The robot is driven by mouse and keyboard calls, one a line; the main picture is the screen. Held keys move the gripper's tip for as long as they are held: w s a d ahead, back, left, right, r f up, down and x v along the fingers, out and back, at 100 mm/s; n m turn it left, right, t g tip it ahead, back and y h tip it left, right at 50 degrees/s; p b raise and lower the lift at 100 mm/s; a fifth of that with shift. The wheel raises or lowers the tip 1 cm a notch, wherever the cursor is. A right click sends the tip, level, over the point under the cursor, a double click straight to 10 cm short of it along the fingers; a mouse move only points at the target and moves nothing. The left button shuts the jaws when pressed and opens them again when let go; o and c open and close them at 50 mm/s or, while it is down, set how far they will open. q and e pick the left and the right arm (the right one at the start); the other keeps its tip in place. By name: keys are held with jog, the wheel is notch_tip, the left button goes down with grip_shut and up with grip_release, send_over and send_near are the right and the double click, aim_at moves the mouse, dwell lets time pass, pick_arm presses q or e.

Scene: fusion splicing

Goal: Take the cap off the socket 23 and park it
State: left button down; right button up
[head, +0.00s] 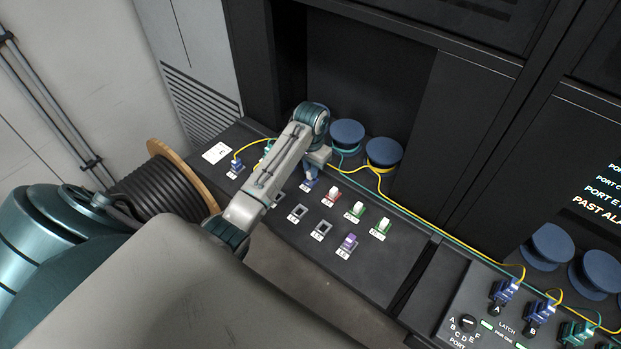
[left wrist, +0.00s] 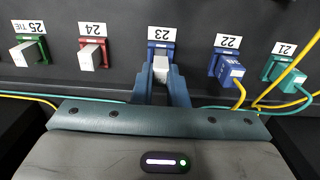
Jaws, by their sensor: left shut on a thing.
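Socket 23 (left wrist: 161,48) is a blue socket under its label on the dark panel in the left wrist view. A pale cap (left wrist: 161,70) sits at its mouth, in line with it. My left gripper (left wrist: 162,78) is shut on this cap, with a finger on each side. In the head view my left gripper (head: 312,177) is at the panel's back row and largely hides the cap and socket. I cannot tell whether the cap is still fully seated. My right gripper does not show.
Neighbouring red socket 24 (left wrist: 92,52) has a pale cap; blue socket 22 (left wrist: 228,66) holds a plug with a yellow cable. Empty square holders (head: 298,213) and a purple piece (head: 348,243) are in front. Blue spools (head: 384,152) stand behind, with cables along the panel.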

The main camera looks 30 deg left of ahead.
pick_arm(q)
jog(key=shift+r, duration=1.85)
jog(key=shift+w, duration=0.1)
